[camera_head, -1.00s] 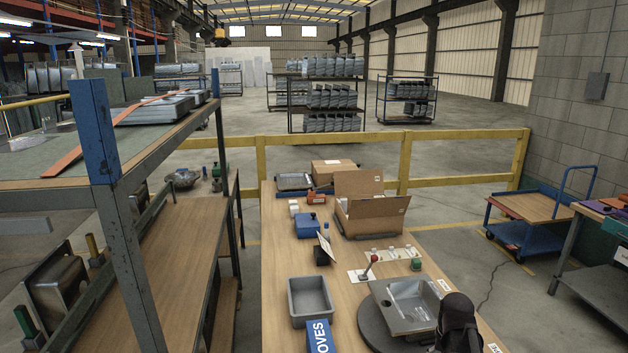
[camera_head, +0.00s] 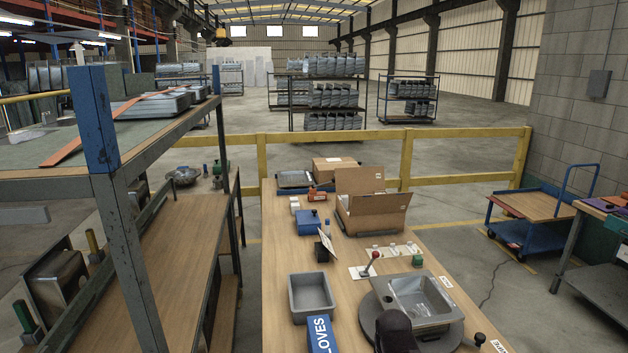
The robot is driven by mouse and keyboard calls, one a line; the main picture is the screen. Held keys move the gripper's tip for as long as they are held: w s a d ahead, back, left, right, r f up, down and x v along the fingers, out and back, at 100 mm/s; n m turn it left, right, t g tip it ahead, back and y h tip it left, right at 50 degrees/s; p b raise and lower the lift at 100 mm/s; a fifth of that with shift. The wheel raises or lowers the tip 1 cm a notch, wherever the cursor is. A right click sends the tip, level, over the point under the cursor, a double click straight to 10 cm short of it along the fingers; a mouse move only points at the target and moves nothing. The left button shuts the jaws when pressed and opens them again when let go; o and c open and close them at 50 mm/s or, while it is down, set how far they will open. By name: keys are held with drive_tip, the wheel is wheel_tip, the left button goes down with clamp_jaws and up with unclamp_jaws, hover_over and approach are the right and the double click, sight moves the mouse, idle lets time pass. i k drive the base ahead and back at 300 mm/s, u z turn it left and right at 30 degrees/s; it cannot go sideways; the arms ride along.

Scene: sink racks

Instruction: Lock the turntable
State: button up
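The turntable (camera_head: 370,332) is a dark round disc at the front of the wooden workbench. A grey metal sink (camera_head: 440,301) lies on it, basin up. A black knob (camera_head: 479,339) on a short dark stem stands at the disc's right front edge. A lever with a red ball (camera_head: 375,255) stands tilted on a white plate behind the disc. My gripper (camera_head: 395,322) is the dark shape at the bottom, in front of the sink's left part and left of the black knob. Its fingers are not distinct, so I cannot tell whether it is open or touching anything.
A grey bin (camera_head: 293,302) and a blue gloves box (camera_head: 321,335) stand left of the turntable. An open cardboard box (camera_head: 372,215) stands farther back. A tall steel rack (camera_head: 120,240) fills the left side.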

sight(375, 254)
drive_tip(key=z, duration=1.05)
drive_tip(key=i, duration=0.45)
drive_tip(key=u, duration=0.4)
